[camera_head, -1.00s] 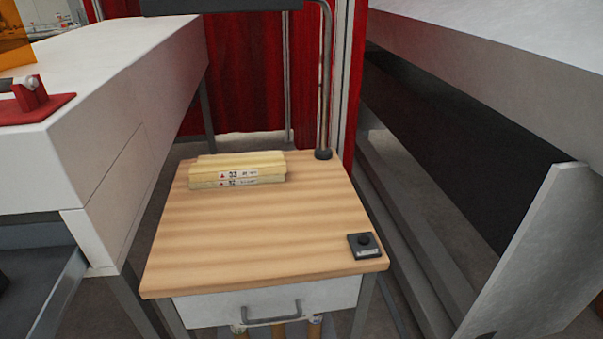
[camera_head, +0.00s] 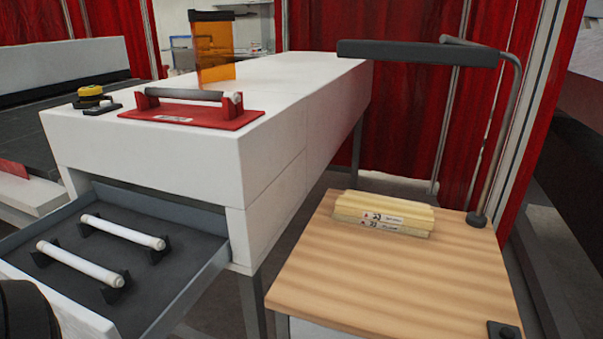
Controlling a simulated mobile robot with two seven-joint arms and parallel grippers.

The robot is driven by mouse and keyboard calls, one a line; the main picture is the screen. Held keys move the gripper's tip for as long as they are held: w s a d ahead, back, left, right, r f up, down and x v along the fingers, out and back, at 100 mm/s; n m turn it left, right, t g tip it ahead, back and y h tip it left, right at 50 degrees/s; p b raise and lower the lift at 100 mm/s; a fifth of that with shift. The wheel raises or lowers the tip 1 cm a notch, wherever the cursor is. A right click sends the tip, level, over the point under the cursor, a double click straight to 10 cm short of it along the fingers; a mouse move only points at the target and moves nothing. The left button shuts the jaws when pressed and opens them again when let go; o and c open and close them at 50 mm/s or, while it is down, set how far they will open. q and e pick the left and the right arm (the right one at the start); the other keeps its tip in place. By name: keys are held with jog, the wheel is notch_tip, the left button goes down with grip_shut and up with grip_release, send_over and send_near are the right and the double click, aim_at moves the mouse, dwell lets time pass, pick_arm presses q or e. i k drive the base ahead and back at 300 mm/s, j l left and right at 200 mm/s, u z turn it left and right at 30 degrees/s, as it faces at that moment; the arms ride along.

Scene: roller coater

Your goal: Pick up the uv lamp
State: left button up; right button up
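Two white tube lamps lie in the open grey drawer at the lower left, each resting on small black holders: a rear tube (camera_head: 123,232) and a front tube (camera_head: 83,263). Another tube (camera_head: 185,95), dark along its middle with white ends, sits in a red holder (camera_head: 245,118) on top of the white machine. The frames do not show which of these tubes is the uv lamp meant. A dark rounded shape cuts into the lower left corner. No fingers of either gripper show.
The white machine (camera_head: 275,130) carries an orange panel (camera_head: 214,50) and a yellow-black button (camera_head: 91,93). The drawer (camera_head: 190,285) juts out at its front. A wooden table (camera_head: 390,275) at right holds yellow boxes (camera_head: 382,212), a black desk lamp (camera_head: 415,53) and a black switch box (camera_head: 503,330).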

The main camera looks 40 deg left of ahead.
aim_at(113, 280)
jog(key=u, duration=2.3)
jog(key=k, duration=0.15)
jog(key=j+u, duration=0.05)
